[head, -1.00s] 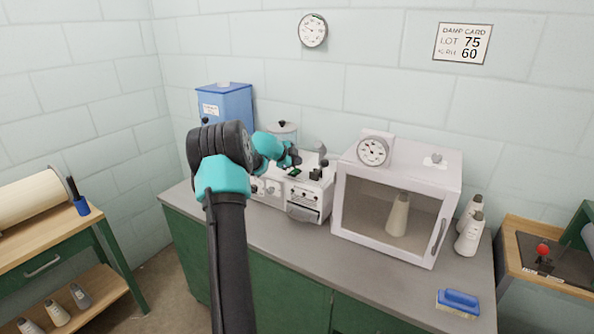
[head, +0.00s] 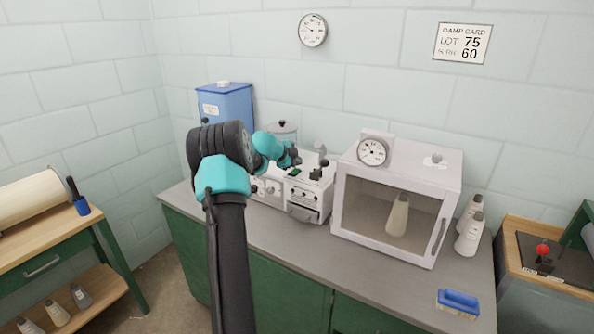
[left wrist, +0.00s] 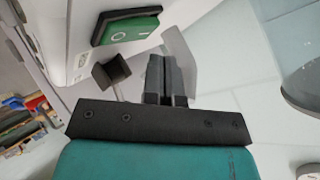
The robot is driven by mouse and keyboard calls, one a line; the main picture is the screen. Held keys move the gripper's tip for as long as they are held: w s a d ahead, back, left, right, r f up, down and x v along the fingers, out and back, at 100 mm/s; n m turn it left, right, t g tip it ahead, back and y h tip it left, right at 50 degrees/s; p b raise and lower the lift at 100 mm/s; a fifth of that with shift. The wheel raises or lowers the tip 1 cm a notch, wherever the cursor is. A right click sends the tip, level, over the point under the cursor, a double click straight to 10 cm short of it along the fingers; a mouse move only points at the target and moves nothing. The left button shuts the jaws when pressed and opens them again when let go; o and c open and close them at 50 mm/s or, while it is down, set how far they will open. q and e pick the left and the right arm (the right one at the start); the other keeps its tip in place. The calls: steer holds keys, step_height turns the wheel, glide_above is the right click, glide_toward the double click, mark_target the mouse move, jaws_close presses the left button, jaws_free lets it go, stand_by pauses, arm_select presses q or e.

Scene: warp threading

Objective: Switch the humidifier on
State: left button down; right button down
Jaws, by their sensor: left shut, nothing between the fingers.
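The humidifier (head: 312,207) is a white box on the grey counter, with knobs and a small drawer-like spout on its front. Its green rocker switch (head: 293,171) is on top. In the left wrist view the green switch (left wrist: 130,27) sits in a black frame and bears a white ring mark. My left gripper (head: 297,158) is shut and empty, just above and beside the switch. Its fingers (left wrist: 166,80) look apart from the switch in the wrist view. My left arm hides part of the humidifier's left side. My right gripper is not in view.
A glass-fronted cabinet (head: 347,232) with a dial gauge (head: 373,151) on top stands right of the humidifier. A blue container (head: 225,105) and a lidded jar (head: 283,131) stand behind. A blue brush (head: 459,300) lies at the counter's front right. Bare counter is in front.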

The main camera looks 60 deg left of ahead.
mark_target(296, 172)
arm_select(q)
steer(key=shift+f, duration=0.2)
stand_by(0.5)
steer(key=shift+f, duration=0.25)
steer(key=shift+w+f, duration=0.1)
steer(key=shift+f, duration=0.25)
stand_by(0.7)
steer(key=shift+r, duration=0.1)
steer(key=shift+r, duration=0.7)
steer(key=shift+r, duration=0.1)
steer(key=shift+s+d+r, duration=0.1)
steer(key=shift+s+r, duration=0.1)
steer(key=shift+r, duration=1)
steer(key=shift+s+d+r, duration=0.1)
steer(key=shift+s+r, duration=0.1)
steer(key=shift+r, duration=0.95)
